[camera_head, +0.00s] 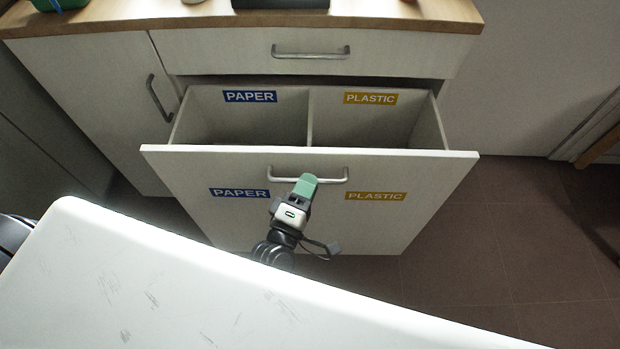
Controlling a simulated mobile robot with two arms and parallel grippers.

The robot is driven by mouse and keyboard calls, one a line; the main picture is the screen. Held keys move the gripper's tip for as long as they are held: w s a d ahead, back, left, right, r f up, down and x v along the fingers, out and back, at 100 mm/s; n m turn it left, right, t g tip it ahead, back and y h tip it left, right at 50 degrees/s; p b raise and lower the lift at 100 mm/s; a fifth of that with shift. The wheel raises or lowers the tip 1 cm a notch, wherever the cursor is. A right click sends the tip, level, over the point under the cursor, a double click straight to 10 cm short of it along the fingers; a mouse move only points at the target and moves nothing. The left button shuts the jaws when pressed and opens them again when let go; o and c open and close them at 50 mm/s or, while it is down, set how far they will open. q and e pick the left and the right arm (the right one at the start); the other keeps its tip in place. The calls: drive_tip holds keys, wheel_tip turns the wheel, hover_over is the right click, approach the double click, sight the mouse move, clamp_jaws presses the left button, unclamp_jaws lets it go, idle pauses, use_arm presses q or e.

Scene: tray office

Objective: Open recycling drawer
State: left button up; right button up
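The recycling drawer (206,178) stands pulled out from the cabinet, and its inside is visible from above. It has two compartments, with a blue PAPER label on the left and a yellow PLASTIC label on the right. The parts of both that show look empty. The front's metal handle (335,179) is at its upper middle. My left gripper (306,187) is at this handle, its green fingertip overlapping the bar. The view hides whether the fingers are closed around the bar. My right gripper is not in view.
A shut drawer (215,60) with its own handle sits above, under the wooden countertop (150,15). A closed cabinet door (95,95) is to the left. My white base top covers the lower left. Brown floor (520,240) is clear at right.

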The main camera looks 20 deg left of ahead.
use_arm(q)
drive_tip(key=v, duration=0.9)
drive_tip(key=shift+s, duration=0.25)
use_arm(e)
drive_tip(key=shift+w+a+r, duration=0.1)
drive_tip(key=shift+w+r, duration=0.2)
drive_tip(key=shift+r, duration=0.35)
use_arm(q)
drive_tip(key=shift+f, duration=0.1)
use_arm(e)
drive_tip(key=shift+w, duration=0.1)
